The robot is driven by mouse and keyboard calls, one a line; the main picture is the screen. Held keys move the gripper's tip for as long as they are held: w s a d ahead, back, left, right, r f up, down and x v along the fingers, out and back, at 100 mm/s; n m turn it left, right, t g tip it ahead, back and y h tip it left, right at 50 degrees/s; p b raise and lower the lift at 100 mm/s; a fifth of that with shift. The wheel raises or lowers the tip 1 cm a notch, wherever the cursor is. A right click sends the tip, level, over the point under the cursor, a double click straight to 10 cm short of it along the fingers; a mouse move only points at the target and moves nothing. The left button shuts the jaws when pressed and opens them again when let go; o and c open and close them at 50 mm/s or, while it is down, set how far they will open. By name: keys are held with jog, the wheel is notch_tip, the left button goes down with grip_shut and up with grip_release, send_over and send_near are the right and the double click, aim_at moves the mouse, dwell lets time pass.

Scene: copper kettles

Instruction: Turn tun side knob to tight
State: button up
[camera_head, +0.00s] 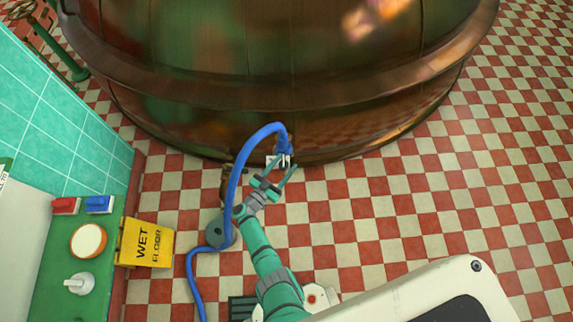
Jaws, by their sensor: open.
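The tun is the large copper vessel (280,95) that fills the top of the view. My gripper (281,168) is open close to its lower front edge. A blue fitting (284,147) with a small white part under it is just beyond the fingertips. I cannot tell whether the fingers touch it. A small dark brass-coloured part (227,178) shows at the tun's foot, left of my gripper, partly covered by the blue hose. I cannot make out a side knob clearly or read any tight mark.
A blue hose (235,180) arches beside my arm down to the floor. A grey round object (217,232) stands by it. A yellow wet-floor sign (146,243) and a green counter (75,255) are at left. The checkered floor (440,190) at right is clear.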

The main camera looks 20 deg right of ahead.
jog(key=v, duration=1)
jog(key=shift+s+r, duration=0.15)
jog(key=shift+s, duration=0.1)
jog(key=s+a+r+n+t+y, duration=0.2)
jog(key=s+a+r+n+y, duration=0.2)
jog(key=s+r, duration=1)
jog(key=s+a+r+n+t+y, duration=0.3)
jog(key=s+r+n+y, duration=0.4)
jog(key=s+r+y, duration=0.4)
jog(key=s+a+r, duration=0.1)
jog(key=s+r, duration=0.3)
jog(key=shift+a+r, duration=0.2)
jog(key=shift+r, duration=0.15)
jog(key=shift+w, duration=0.1)
jog(key=shift+c, duration=0.6)
